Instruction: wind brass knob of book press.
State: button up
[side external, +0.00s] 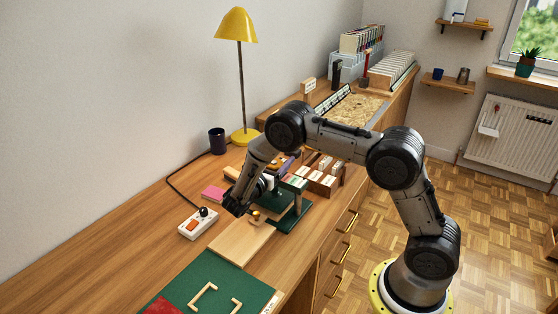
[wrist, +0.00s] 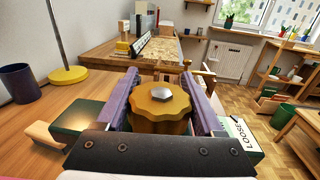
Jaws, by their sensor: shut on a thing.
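The brass knob (wrist: 158,108) is a wide, lobed, golden disc with a pale metal bolt at its centre, filling the middle of the wrist view. My gripper (wrist: 159,80) is shut on it, with one purple finger along each side. The green book press (side external: 289,212) stands on the desk in the side external view. My gripper is at its upper part there, and the arm mostly hides the knob. A label reading "LOOSE" (wrist: 248,135) shows right of the knob in the wrist view.
A yellow lamp (side external: 237,25) and a dark cup (side external: 217,141) stand behind. A white power strip (side external: 198,223), a pink pad (side external: 213,193) and a wooden board (side external: 240,243) lie near the press. A green mat (side external: 205,278) is in front. The desk's left part is clear.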

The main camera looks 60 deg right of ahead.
jog(key=shift+n+t, duration=0.4)
jog(key=shift+t, duration=0.3)
jog(key=shift+w+a+n+t+y, duration=0.1)
jog(key=shift+w+n+t+y, duration=0.15)
jog(key=shift+n+t+y, duration=0.6)
jog(key=shift+w+a+n+t+y, duration=0.1)
jog(key=shift+w+n+t+y, duration=0.15)
jog(key=shift+n+t, duration=1.15)
jog(key=shift+w+a+n+t+y, duration=0.1)
jog(key=shift+w+n+t+y, duration=0.3)
jog(key=shift+t, duration=1.25)
jog(key=shift+s, duration=0.1)
jog(key=o, duration=1.4)
jog(key=v, duration=1.4)
jog(key=shift+s+d+r, duration=0.1)
jog(key=shift+d+r, duration=0.05)
jog(key=shift+n, duration=0.25)
